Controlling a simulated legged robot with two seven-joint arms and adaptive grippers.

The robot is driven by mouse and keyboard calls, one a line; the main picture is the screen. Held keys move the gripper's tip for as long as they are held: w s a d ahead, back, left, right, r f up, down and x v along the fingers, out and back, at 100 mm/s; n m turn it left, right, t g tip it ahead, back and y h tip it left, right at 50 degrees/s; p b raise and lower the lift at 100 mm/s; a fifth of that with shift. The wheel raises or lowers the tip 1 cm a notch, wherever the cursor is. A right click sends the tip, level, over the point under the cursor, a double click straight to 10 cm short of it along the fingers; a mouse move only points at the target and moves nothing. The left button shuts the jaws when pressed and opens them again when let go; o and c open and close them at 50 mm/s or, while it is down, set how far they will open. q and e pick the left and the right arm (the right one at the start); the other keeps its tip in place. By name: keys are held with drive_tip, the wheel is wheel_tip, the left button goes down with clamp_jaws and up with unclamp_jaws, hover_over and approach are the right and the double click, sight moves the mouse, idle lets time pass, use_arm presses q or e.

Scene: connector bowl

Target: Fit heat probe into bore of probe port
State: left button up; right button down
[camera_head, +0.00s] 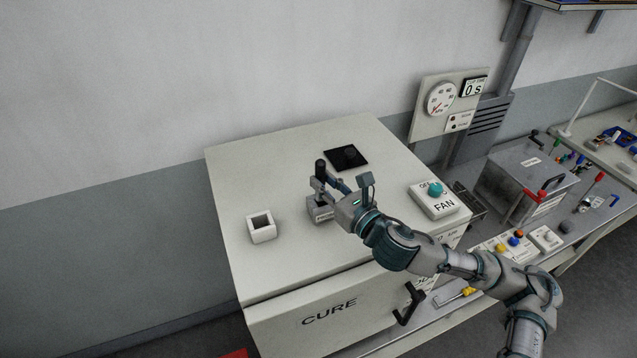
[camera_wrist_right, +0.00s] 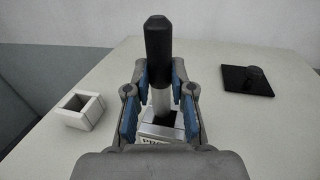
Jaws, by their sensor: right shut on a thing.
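The heat probe, with a black handle (camera_head: 320,166) and a bright metal shaft (camera_wrist_right: 161,99), stands upright. My right gripper (camera_head: 325,184) is shut on the heat probe, with its blue-padded fingers on either side in the right wrist view (camera_wrist_right: 160,97). The probe port (camera_head: 320,213) is a small grey metal block with a label, on top of the white CURE cabinet. In the right wrist view the shaft's lower end meets the dark square bore of the port (camera_wrist_right: 146,131). How deep the tip sits is hidden. My left gripper is not in view.
A white square open holder (camera_head: 262,237) stands left of the port on the cabinet top (camera_head: 290,160). A black plate with a knob (camera_head: 345,157) lies behind, and a FAN switch box (camera_head: 438,203) is at the right. A cluttered bench (camera_head: 570,225) lies further right.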

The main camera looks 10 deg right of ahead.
drive_tip(key=shift+d, duration=0.8)
drive_tip(key=shift+d+f, duration=0.2)
drive_tip(key=shift+d, duration=0.45)
drive_tip(key=shift+a, duration=0.15)
drive_tip(key=shift+a+f, duration=0.2)
drive_tip(key=shift+a, duration=0.35)
drive_tip(key=shift+a+f+b, duration=0.2)
drive_tip(key=shift+a+b, duration=0.15)
drive_tip(key=shift+a, duration=0.1)
drive_tip(key=shift+f, duration=0.2)
drive_tip(key=shift+d+f, duration=0.2)
drive_tip(key=shift+d, duration=0.2)
drive_tip(key=c, duration=1.1)
unclamp_jaws()
drive_tip(key=shift+d, duration=0.1)
drive_tip(key=shift+c, duration=0.2)
drive_tip(key=shift+o, duration=1.2)
drive_tip(key=shift+d, duration=0.3)
drive_tip(key=shift+r, duration=0.25)
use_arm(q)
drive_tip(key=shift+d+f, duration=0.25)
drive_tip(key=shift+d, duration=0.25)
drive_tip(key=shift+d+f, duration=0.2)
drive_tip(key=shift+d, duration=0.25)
use_arm(e)
wheel_tip(320, 180, up, 9)
drive_tip(key=shift+d+r, duration=0.15)
drive_tip(key=shift+d, duration=0.05)
